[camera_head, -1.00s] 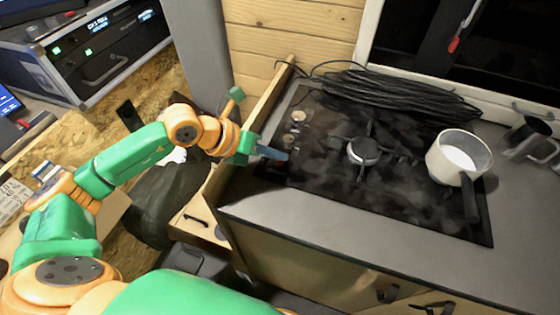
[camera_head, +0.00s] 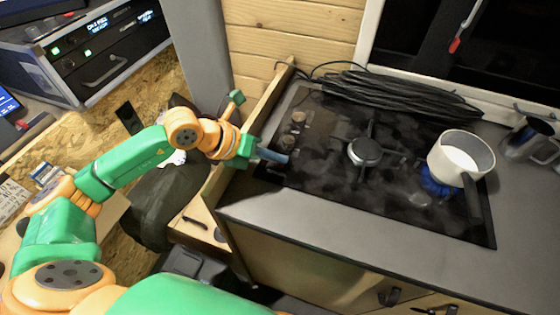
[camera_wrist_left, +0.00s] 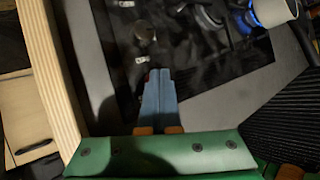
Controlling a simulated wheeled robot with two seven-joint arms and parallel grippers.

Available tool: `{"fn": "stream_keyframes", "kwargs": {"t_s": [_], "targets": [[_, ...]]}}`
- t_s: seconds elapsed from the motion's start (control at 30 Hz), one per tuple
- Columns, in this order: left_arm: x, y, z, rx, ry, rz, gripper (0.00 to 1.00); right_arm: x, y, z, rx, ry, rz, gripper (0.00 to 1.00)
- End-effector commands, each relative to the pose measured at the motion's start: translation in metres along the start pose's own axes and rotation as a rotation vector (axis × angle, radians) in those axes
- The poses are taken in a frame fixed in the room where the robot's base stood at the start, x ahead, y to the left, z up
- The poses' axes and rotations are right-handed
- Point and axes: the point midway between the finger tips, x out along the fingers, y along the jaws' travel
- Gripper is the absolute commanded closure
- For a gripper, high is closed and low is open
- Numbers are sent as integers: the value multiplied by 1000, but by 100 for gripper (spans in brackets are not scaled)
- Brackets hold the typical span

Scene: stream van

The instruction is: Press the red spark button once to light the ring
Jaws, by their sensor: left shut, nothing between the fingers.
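My left gripper (camera_head: 284,157) is shut and empty, with its blue fingertips low over the left front of the black hob (camera_head: 320,185). In the left wrist view the shut fingers (camera_wrist_left: 160,75) point at a small red spot, the spark button (camera_wrist_left: 147,76), at their left tip; the fingers hide most of it, and I cannot tell if they touch it. A blue flame (camera_head: 434,185) burns on the ring under the white pot (camera_head: 446,147); it also glows in the left wrist view (camera_wrist_left: 252,18). My right gripper is not in view.
Control knobs (camera_head: 298,116) stand on the hob behind my fingers. A bare burner (camera_head: 364,152) sits mid-hob. A coil of black cable (camera_head: 400,98) lies along the back. A wooden side board (camera_head: 262,105) edges the counter at left. Metal mugs (camera_head: 530,138) stand at far right.

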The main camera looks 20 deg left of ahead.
Motion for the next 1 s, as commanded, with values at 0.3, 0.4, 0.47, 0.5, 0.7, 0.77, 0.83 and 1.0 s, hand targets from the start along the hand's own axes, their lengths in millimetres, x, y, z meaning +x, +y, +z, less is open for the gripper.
{"fn": "stream_keyframes", "kwargs": {"t_s": [0.3, 0.4, 0.47, 0.5, 0.7, 0.77, 0.83, 1.0], "targets": [[1, 0, -1, 0, 2, 0, 100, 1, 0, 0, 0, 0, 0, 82], [-1, -1, 0, 0, 2, 0, 100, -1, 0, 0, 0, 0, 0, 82], [-3, -2, 2, 0, 2, 0, 100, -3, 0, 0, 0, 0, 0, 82], [-5, -3, 3, 0, 2, 0, 100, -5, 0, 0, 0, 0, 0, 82], [-12, -9, 9, -1, 1, 0, 100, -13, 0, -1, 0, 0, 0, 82], [-12, -9, 8, -1, 1, 0, 100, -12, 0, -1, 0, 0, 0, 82], [-11, -8, 8, -1, 1, 0, 100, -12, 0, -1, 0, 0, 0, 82], [-12, -9, 9, 0, 1, 0, 100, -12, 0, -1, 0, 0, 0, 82]]}}
